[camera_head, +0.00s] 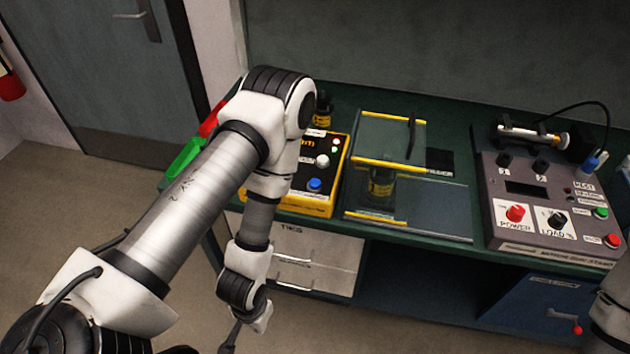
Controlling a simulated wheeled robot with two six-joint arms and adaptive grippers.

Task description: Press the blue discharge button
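The blue button (315,184) is on the top panel of a yellow and black box (305,205) on the bench. A white knob (322,161) and small indicator lights are behind it on the same panel. My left arm comes in from the left, passes in front of the box and hides its left part. Its wrist hangs down in front of the bench, below and left of the button.
A clear case with yellow edges (392,162) stands right of the box, with a dark cylinder (381,187) inside. A grey control console (540,205) is farther right. Green (184,160) and red bins are at the bench's left end. Drawers (310,258) are below.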

